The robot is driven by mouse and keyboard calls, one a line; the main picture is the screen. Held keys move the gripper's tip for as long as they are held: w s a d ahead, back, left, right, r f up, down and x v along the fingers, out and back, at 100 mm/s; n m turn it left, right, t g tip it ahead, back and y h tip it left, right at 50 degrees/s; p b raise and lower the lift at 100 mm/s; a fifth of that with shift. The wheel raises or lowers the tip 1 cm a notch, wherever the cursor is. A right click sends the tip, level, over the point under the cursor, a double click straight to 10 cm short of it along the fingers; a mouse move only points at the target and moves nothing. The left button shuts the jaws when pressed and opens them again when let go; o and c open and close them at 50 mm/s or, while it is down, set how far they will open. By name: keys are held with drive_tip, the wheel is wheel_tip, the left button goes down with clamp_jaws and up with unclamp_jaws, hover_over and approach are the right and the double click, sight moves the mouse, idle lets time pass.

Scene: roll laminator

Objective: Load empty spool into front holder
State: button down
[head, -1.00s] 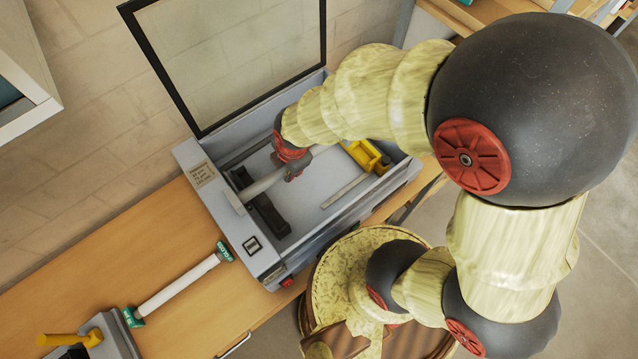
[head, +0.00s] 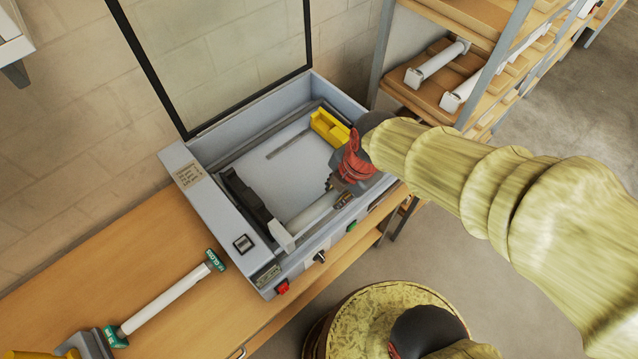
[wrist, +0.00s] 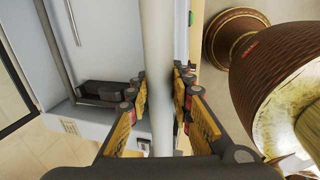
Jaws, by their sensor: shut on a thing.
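The empty spool (head: 312,214) is a plain pale tube with a white flange at its left end. It lies along the inside of the front wall of the grey laminator (head: 208,211). My gripper (head: 336,187) is shut on it near its right end, and its far end is partly hidden. In the wrist view, the jaws (wrist: 160,78) close on both sides of the spool's tube (wrist: 159,35). A dark bracket (head: 246,203) stands at the left inside the machine. I cannot tell whether the spool rests in the front holder or hovers over it.
The laminator's glazed lid (head: 225,55) stands open. A yellow block (head: 329,127) sits at the back right inside. A white roll with green ends (head: 165,299) lies on the wooden bench (head: 110,255). A shelf rack (head: 430,90) with rolls stands at the right.

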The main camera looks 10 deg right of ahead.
drive_tip(key=w+a+f, duration=0.1)
drive_tip(key=w+f, duration=0.3)
drive_tip(key=w+a+f+p, duration=0.1)
drive_tip(key=w+a+f, duration=0.1)
drive_tip(key=w+f, duration=0.2)
drive_tip(key=w+a+f+p, duration=0.1)
drive_tip(key=w+a+f, duration=0.1)
drive_tip(key=w+f, duration=0.2)
drive_tip(key=shift+w+f, duration=0.4)
drive_tip(key=shift+w, duration=0.05)
drive_tip(key=shift+f+b, duration=0.65)
drive_tip(key=shift+b, duration=0.2)
drive_tip(key=c, duration=1.7)
unclamp_jaws()
drive_tip(key=shift+o, duration=0.6)
drive_tip(key=shift+r, duration=0.1)
